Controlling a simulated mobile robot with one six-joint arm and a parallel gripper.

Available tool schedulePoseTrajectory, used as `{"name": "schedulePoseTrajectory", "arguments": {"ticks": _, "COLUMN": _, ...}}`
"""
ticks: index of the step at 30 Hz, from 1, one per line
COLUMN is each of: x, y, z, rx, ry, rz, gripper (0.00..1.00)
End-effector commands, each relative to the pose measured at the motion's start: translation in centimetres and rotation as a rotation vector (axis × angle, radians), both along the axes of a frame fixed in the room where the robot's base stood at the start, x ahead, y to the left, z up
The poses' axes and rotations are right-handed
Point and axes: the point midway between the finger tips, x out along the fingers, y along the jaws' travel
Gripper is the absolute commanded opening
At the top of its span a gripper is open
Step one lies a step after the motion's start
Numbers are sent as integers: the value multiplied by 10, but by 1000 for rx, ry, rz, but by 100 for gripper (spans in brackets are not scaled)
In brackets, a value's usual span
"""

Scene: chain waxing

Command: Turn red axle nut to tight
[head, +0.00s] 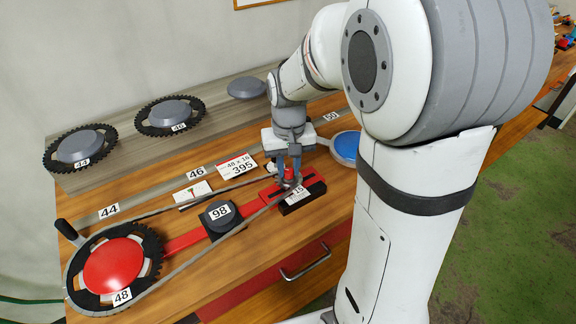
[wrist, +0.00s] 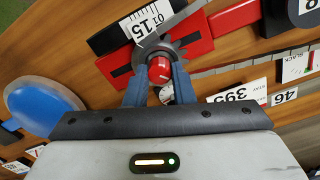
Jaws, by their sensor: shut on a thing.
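The red axle nut (wrist: 160,70) sits at the middle of a small grey sprocket (wrist: 178,50), in a slot of the red bar. In the wrist view my gripper (wrist: 160,82) has its two blue fingers on either side of the nut and is shut on it. In the head view my gripper (head: 288,170) reaches down over the nut (head: 289,173), which shows in part between the fingers. A white pointer mark shows on the nut's top. A black scale block (head: 301,197) marked 15 lies beside the sprocket.
A chain runs from the small sprocket to the large chainring with a red hub (head: 112,266), labelled 48. A block labelled 98 (head: 220,216) stands on the red bar. A blue disc (head: 346,146) lies to the right. Chainrings 44 (head: 80,147) and 46 (head: 170,115) rest on the back shelf.

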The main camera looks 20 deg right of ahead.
Motion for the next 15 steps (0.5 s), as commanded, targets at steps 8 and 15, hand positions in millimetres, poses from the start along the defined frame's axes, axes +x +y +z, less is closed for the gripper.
{"name": "schedulePoseTrajectory", "arguments": {"ticks": 8, "x": 1, "y": 1, "z": 1, "rx": 0, "ry": -3, "rz": -259, "gripper": 0}}
{"name": "schedulePoseTrajectory", "arguments": {"ticks": 15, "x": 0, "y": 1, "z": 1, "rx": 1, "ry": -2, "rz": -486, "gripper": 0}}
